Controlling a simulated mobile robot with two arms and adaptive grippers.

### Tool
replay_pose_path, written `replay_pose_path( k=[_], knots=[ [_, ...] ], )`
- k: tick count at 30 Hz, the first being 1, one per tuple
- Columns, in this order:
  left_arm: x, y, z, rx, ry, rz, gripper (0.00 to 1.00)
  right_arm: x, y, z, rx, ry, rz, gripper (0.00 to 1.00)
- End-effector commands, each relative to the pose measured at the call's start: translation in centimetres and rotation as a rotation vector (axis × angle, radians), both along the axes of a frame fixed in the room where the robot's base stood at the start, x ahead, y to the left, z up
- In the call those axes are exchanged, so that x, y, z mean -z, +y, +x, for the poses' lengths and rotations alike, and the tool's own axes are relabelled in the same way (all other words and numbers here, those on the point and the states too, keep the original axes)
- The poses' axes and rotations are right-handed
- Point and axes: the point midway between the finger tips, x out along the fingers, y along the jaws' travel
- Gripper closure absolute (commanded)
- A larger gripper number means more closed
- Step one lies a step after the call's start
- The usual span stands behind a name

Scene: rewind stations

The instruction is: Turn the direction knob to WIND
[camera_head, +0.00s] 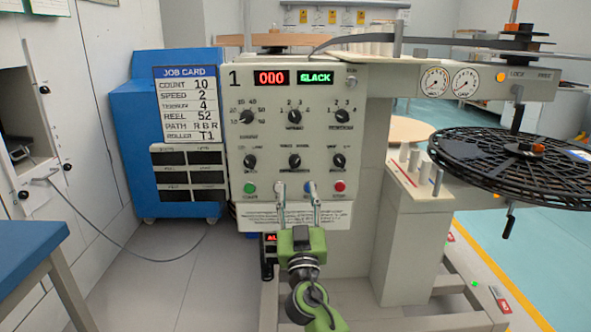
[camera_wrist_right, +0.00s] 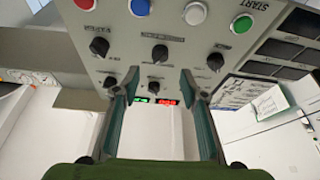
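The control panel (camera_head: 268,220) of station 1 faces me, with two rows of black knobs. The lower row has a left knob (camera_head: 250,161), a middle knob (camera_head: 295,160) and a right knob (camera_head: 339,160). Their labels are too small to read surely, so I cannot tell which is the direction knob or its setting. The wrist view shows the panel upside down, with that right knob (camera_wrist_right: 99,47) at left. My right gripper (camera_head: 297,190) is open and empty, in front of the button row below the knobs. Its fingers (camera_wrist_right: 159,82) stand apart. My left gripper is out of view.
Green (camera_head: 250,188) and red (camera_head: 340,186) buttons flank the gripper. The displays read 000 and SLACK. A job card (camera_head: 186,103) hangs on a blue cabinet (camera_head: 131,145) at left. A black reel (camera_head: 515,165) juts out at right.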

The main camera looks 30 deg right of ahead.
Motion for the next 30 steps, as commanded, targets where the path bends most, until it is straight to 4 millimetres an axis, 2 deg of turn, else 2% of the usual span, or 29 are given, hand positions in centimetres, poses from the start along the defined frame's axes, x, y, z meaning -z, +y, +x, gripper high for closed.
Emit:
replay_pose_path(
  k=[1,6,12,18,25,26,27,30],
  knots=[
    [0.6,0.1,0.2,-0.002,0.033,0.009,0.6,-0.8,-0.6,1.0,0.001,-0.003,-0.003,0.6],
    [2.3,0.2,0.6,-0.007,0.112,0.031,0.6,-2.0,-2.2,3.8,0.002,-0.001,-0.003,0.6],
    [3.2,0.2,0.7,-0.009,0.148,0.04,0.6,-2.8,-3.4,6.1,0.0,0.002,-0.003,0.6],
    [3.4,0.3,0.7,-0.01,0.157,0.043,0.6,-3.2,-3.9,6.9,0.0,0.002,0.0,0.6],
    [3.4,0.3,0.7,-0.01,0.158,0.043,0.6,-3.2,-3.9,6.9,0.0,0.002,0.0,0.6],
    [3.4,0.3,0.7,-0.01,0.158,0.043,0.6,-3.2,-3.9,6.9,0.0,0.002,0.0,0.65],
    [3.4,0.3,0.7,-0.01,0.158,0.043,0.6,-3.2,-3.9,6.9,0.0,0.002,0.0,0.76],
    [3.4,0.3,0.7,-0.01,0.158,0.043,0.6,-3.1,-3.9,6.9,0.0,0.002,0.0,0.99]
  ],
)
